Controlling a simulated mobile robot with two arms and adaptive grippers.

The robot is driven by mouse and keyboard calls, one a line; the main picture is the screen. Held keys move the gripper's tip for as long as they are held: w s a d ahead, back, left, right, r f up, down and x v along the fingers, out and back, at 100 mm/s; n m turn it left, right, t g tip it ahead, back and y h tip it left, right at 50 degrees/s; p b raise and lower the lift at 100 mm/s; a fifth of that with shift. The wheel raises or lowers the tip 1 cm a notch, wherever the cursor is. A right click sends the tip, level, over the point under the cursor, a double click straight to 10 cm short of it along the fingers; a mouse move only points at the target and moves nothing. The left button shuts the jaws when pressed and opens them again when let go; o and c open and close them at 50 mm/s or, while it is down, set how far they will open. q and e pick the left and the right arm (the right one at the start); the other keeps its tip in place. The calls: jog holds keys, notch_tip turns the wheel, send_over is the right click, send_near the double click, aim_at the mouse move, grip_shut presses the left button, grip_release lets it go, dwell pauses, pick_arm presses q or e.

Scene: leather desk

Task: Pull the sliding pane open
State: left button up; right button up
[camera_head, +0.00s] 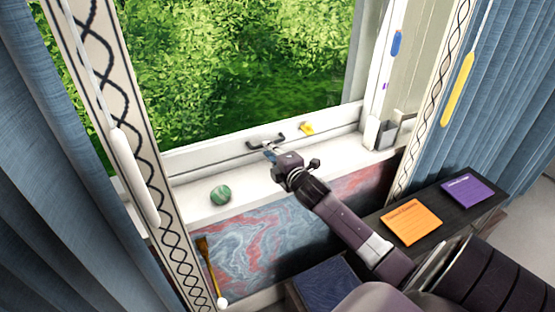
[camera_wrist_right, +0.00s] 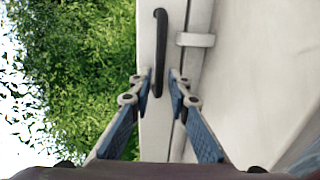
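The window pane has a white bottom frame (camera_head: 205,158) that also shows in the right wrist view (camera_wrist_right: 150,125). A dark bar handle (camera_head: 266,139) is fixed on this frame, and in the right wrist view it is a black bar (camera_wrist_right: 161,40). My right gripper (camera_head: 269,150) is at the handle, over the white sill. In the right wrist view its blue-padded fingers (camera_wrist_right: 162,78) are apart, with the handle's near end between their tips. I cannot tell whether either finger touches it. My left gripper is not in view.
Orange (camera_head: 412,221) and purple (camera_head: 470,190) pads lie on a dark shelf. Blue curtains hang at both sides.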

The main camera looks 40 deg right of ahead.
jog(key=v, duration=0.7)
jog(key=shift+s+a, duration=0.15)
jog(key=shift+s, duration=0.15)
jog(key=shift+r, duration=0.1)
jog(key=s+a+f+m+g, duration=0.35)
jog(key=s+a+f, duration=0.2)
jog(key=f, duration=0.25)
jog(key=s+a+f+m+g+y, duration=0.1)
jog(key=s+a+f+m+g, duration=0.2)
jog(key=s+a, duration=0.4)
jog(key=s+a+f+m+g+y, duration=0.25)
jog(key=s+a+m, duration=0.2)
jog(key=s, duration=0.45)
jog(key=s+a+f+m+g, duration=0.2)
jog(key=s+a+g, duration=0.1)
jog(key=s+a, duration=0.45)
jog(key=s+f+g, duration=0.1)
jog(key=s+f, duration=0.2)
jog(key=f, duration=2.5)
jog(key=s+d+f, duration=0.1)
jog(key=s+f, duration=0.6)
jog(key=s, duration=0.1)
jog(key=s+d+f+g, duration=0.1)
jog(key=s+d+f, duration=0.1)
jog(key=s+f, duration=0.6)
jog(key=shift+s+d, duration=0.35)
jog(key=shift+s, duration=0.05)
